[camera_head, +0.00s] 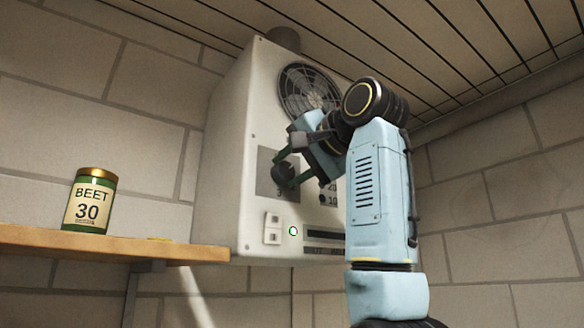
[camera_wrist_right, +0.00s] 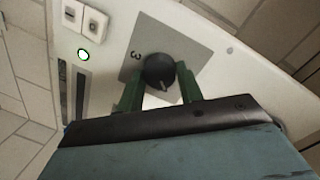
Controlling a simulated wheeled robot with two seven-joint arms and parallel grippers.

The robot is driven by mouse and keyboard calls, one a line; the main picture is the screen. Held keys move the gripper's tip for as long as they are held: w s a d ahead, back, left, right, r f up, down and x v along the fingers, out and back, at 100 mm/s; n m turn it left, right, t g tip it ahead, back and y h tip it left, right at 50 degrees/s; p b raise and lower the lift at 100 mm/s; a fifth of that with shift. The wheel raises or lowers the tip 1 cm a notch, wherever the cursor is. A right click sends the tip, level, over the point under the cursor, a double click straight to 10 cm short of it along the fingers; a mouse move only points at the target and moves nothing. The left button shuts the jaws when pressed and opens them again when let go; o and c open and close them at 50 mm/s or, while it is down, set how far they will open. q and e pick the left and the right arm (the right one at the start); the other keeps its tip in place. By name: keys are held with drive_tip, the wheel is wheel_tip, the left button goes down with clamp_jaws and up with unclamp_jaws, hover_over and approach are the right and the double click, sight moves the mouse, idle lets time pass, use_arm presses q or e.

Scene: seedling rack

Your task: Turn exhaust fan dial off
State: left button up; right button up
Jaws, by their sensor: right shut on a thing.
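The exhaust fan box (camera_head: 228,165) is a white unit on the brick wall, with a round fan grille (camera_head: 308,90) at its upper front. Its black dial (camera_head: 283,173) sits on a grey plate (camera_head: 265,160). The right wrist view also shows the dial (camera_wrist_right: 158,72), with a figure 3 on the plate beside it. My right gripper (camera_head: 290,178) has its green fingers on either side of the dial, shut on it. In the right wrist view the fingers (camera_wrist_right: 160,88) reach the dial's sides. The dial's exact setting is hard to read. My left gripper is not in view.
A wooden shelf (camera_head: 100,245) at the left holds a green tin (camera_head: 90,202) labelled BEET 30. A white switch (camera_head: 272,228) and a small lit green lamp (camera_head: 293,231) are below the dial. My right arm covers the box's right side.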

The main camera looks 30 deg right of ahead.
drive_tip(key=n, duration=0.4)
drive_tip(key=shift+f+h, duration=0.1)
drive_tip(key=shift+h, duration=0.2)
drive_tip(key=shift+n+h, duration=0.3)
drive_tip(key=shift+n, duration=1.4)
drive_tip(key=shift+a, duration=0.1)
drive_tip(key=o, duration=1)
drive_tip(key=s+b, duration=0.1)
drive_tip(key=s, duration=0.3)
drive_tip(key=s+r+b, duration=0.1)
drive_tip(key=s+b, duration=0.1)
drive_tip(key=s, duration=0.3)
drive_tip(key=s+d+b, duration=0.1)
drive_tip(key=s, duration=0.3)
drive_tip(key=shift+s+d+r+b, duration=0.1)
drive_tip(key=shift+s+r+b, duration=0.1)
drive_tip(key=shift+b, duration=0.15)
